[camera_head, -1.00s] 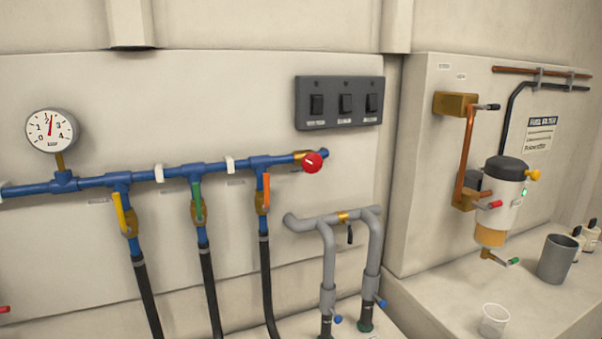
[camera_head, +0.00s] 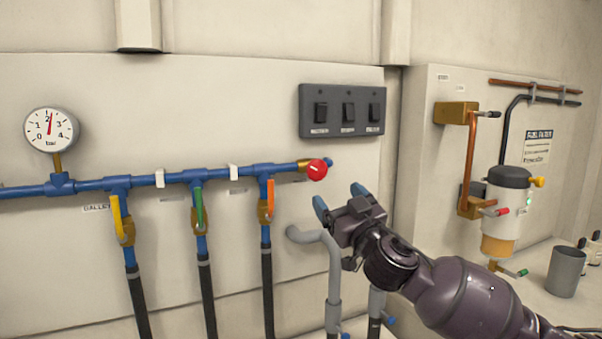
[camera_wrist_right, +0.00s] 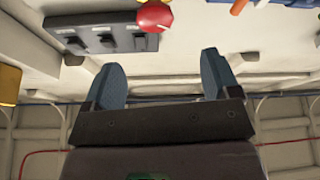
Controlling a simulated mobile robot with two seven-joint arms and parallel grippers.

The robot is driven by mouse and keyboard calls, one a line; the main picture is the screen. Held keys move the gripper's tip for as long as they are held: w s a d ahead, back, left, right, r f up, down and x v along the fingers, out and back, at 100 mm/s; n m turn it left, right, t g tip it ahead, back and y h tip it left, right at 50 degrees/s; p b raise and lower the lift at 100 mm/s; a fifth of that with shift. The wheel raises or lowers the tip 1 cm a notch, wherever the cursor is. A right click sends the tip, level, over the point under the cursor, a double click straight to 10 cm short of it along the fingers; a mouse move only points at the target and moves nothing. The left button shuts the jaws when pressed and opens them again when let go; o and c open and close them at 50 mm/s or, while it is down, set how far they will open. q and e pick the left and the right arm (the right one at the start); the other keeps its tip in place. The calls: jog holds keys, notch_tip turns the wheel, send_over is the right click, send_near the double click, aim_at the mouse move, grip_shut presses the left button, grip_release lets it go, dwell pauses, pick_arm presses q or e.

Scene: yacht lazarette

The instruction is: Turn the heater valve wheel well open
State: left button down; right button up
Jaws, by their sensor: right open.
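The red valve wheel (camera_head: 317,169) sits at the right end of the blue pipe (camera_head: 150,181), on a brass fitting, with a small white mark on its face. It also shows in the right wrist view (camera_wrist_right: 154,16), at the top, beyond my fingers. My right gripper (camera_head: 340,195) is open and empty, below and to the right of the red wheel and apart from it. Its two blue-grey fingers (camera_wrist_right: 162,80) stand wide apart in the right wrist view. My left gripper is not in view.
A dark switch panel (camera_head: 342,110) is above the wheel. Yellow, green and orange lever valves (camera_head: 267,195) hang off the pipe to the left. Grey pipes (camera_head: 333,270) are partly behind my right arm. A fuel filter (camera_head: 507,205) and grey cup (camera_head: 565,271) are at right.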

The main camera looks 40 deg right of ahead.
aim_at(319, 171)
jog(key=shift+m, duration=0.9)
jog(key=x, duration=1)
jog(key=shift+w+d, duration=0.35)
jog(key=shift+d, duration=0.1)
jog(key=c, duration=0.9)
